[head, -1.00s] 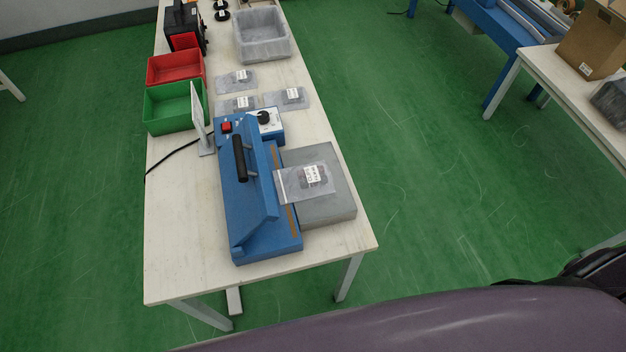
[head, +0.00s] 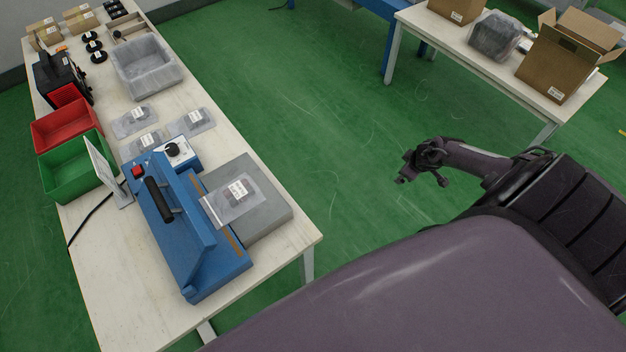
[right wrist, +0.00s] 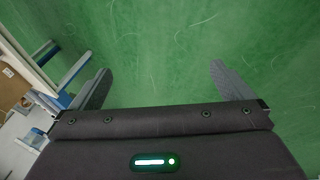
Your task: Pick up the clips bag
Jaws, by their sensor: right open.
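A clear bag with a white label (head: 232,198), which looks like the clips bag, lies on a grey block (head: 266,212) beside the blue sealing machine (head: 188,232). The bag's left edge reaches to the machine. Similar labelled bags (head: 134,120) lie farther back on the table. My right gripper (head: 405,176) is over the green floor, well to the right of the table. In the right wrist view the right gripper (right wrist: 160,85) has its fingers wide apart with nothing between them. My left gripper is not in view.
The white table (head: 105,290) also holds a green bin (head: 70,180), a red bin (head: 65,127) and a grey tub (head: 147,68). A second table with cardboard boxes (head: 553,72) stands at the upper right. Green floor lies open between the tables.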

